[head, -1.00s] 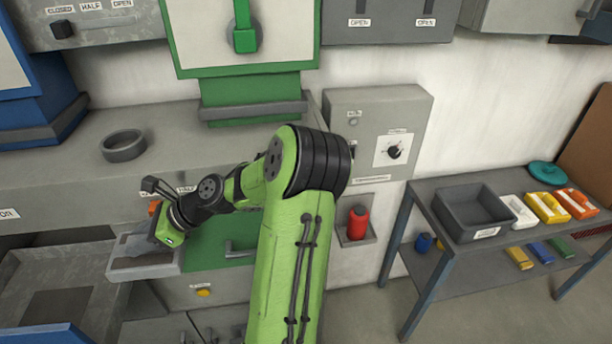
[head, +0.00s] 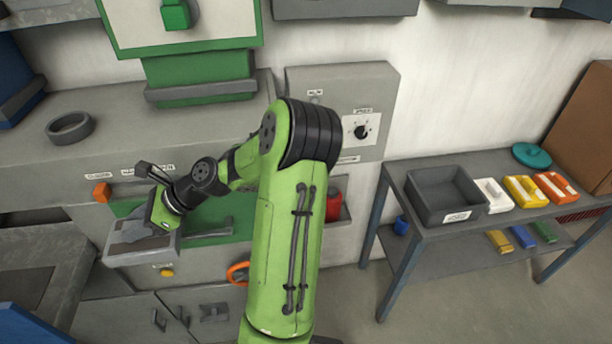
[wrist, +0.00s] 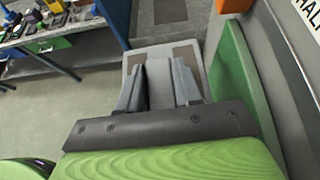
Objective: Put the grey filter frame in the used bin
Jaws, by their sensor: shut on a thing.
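My gripper (head: 148,226) is low at the left in the head view, in front of the green-fronted cabinet. It is shut on the grey filter frame (head: 138,256), which it holds in the air. In the wrist view the fingers (wrist: 158,84) overlap the near part of the frame (wrist: 158,52), a flat grey piece with darker brown-grey panels. The fingers hide some of it. A dark grey open bin (head: 430,212) with a white label stands on the table at the right, far from my gripper. I cannot read the label; its visible inside looks empty.
The metal table (head: 390,180) also holds white, yellow and orange boxes (head: 524,191) and a teal disc (head: 531,155). A grey ring (head: 70,128) lies on the cabinet ledge. An orange handle (head: 238,272) is near my arm. Open floor lies before the table.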

